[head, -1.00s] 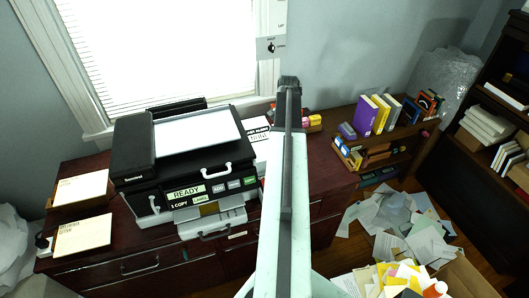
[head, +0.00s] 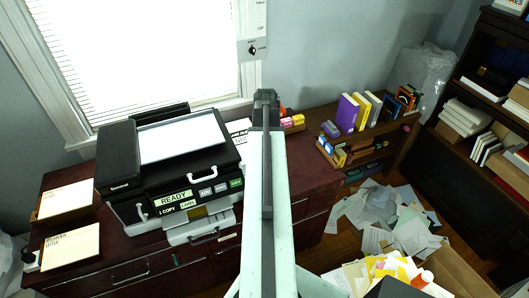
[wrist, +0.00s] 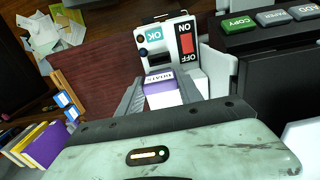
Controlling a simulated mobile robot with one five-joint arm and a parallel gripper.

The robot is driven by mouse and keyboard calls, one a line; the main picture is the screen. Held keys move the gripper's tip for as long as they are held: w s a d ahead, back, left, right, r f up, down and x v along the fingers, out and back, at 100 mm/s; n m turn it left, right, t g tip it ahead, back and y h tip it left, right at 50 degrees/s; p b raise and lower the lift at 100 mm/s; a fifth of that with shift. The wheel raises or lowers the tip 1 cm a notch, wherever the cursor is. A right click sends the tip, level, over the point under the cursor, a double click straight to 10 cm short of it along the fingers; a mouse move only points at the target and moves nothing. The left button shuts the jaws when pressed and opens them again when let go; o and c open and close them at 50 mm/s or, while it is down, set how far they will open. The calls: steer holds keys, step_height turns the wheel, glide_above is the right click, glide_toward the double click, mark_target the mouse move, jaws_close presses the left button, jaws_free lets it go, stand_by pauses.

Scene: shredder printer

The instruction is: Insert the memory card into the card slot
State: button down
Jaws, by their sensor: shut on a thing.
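In the wrist view, a purple-and-white card (wrist: 162,88) with printed lettering sits between the two grey fingers of my gripper (wrist: 163,95). My gripper is shut on it. Just beyond the card is a white device (wrist: 168,42) with a blue OK label and a red ON/OFF switch (wrist: 187,44). The card's far edge is close to the device's near face; I cannot tell whether they touch. In the head view my own arm covers the gripper, card and device.
A black printer (head: 165,160) reading READY stands on the dark red cabinet (head: 110,270), with letter stacks (head: 70,247) at its left. A low shelf with books (head: 348,113) is to the right. Loose papers (head: 385,220) cover the floor there. The printer's panel is close right in the wrist view.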

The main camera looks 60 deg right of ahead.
steer(key=shift+f, duration=0.15)
step_height(320, 180, down, 6)
steer(key=b, duration=0.6)
steer(key=shift+s, duration=0.1)
stand_by(0.8)
steer(key=shift+f+b, duration=1.5)
steer(key=shift+b, duration=0.15)
steer(key=c, duration=0.7)
jaws_free()
steer(key=shift+r, duration=0.15)
